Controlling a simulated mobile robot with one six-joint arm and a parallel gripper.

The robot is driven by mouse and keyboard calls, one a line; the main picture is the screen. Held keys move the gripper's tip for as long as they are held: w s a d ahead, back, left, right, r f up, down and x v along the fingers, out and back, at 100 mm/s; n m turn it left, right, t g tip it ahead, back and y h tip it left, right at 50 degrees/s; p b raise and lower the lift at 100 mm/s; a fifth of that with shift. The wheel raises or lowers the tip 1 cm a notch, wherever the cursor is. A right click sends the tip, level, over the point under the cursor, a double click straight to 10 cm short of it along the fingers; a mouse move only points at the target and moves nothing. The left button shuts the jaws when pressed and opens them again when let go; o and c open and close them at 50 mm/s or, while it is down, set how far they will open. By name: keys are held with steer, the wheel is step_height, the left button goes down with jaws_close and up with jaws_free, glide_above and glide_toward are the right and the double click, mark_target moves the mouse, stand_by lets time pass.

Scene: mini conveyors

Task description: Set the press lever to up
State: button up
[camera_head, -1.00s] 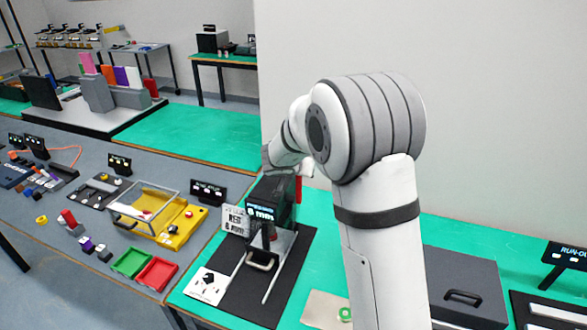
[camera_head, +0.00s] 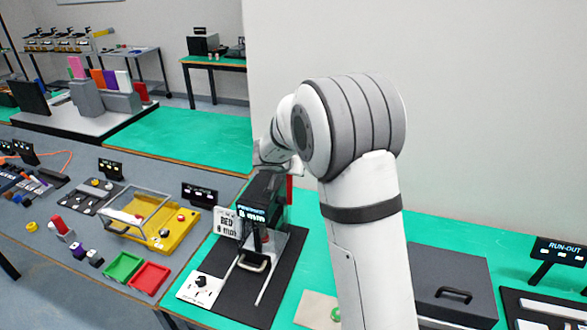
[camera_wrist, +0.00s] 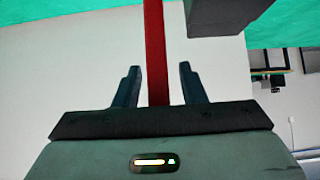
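The press (camera_head: 262,198) is a dark machine with a lit label, standing on a black mat (camera_head: 228,296) on the green table. Its red press lever (camera_head: 290,187) shows as a short upright strip at the right side of the press in the head view. In the wrist view the red lever (camera_wrist: 154,45) is a long straight bar running from the top edge down between the fingers. My gripper (camera_wrist: 158,75) is open around the lever, with a gap visible on each side. In the head view my fingers are hidden behind my arm and the press.
A dark block (camera_wrist: 228,15), seemingly part of the press, is close to the right finger in the wrist view. A grey box (camera_head: 452,288) with a handle stands to the right. A yellow fixture (camera_head: 165,232) is at left.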

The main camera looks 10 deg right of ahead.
steer(key=shift+s+r, duration=0.1)
steer(key=v, duration=0.7)
steer(key=shift+s+a+r, duration=0.15)
steer(key=shift+s+r, duration=0.05)
steer(key=shift+r, duration=0.05)
steer(key=s+a+r+n+t+y+b, duration=0.3)
steer(key=s+r+n+y+b, duration=0.1)
steer(key=s+r+y, duration=0.2)
steer(key=s+d+f+g+b, duration=0.1)
steer(key=s+f, duration=0.3)
steer(key=s, duration=0.5)
steer(key=s+d+f+n+g+h+b, duration=0.1)
steer(key=s+d+f+g, duration=0.3)
steer(key=s, duration=0.5)
steer(key=s+d+f+g+b, duration=0.2)
steer(key=s+f+g, duration=0.1)
steer(key=s, duration=0.7)
steer(key=shift+d+f+n, duration=0.35)
steer(key=shift+f+n, duration=0.05)
steer(key=shift+f, duration=0.4)
